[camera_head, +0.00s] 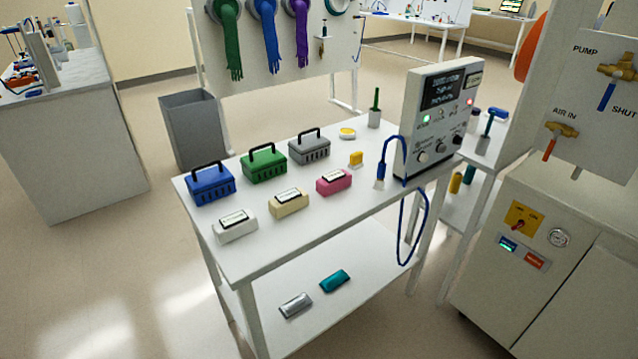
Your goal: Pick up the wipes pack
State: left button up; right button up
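No pack is clearly marked as wipes in this view, and the labels are too small to read. Two soft-looking flat packs lie on the table's lower shelf: a teal pack (335,280) and a silver-grey pack (296,305) left of it. On the white table top (300,235) stand a white box (235,229), a beige box (288,205) and a pink box (334,183), each with a pale label on top. Neither of my grippers is in view.
Blue (210,188), green (263,166) and grey (309,149) handled cases stand behind the boxes. A control unit (437,115) with a blue cable stands at the table's right end. A grey bin (193,130) is behind left. Floor at front left is clear.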

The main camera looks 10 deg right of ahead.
aim_at(284, 203)
jog(key=i+j, duration=0.5)
jog(key=i+j+z, duration=0.15)
jog(key=i+j, duration=0.3)
jog(key=j, duration=0.15)
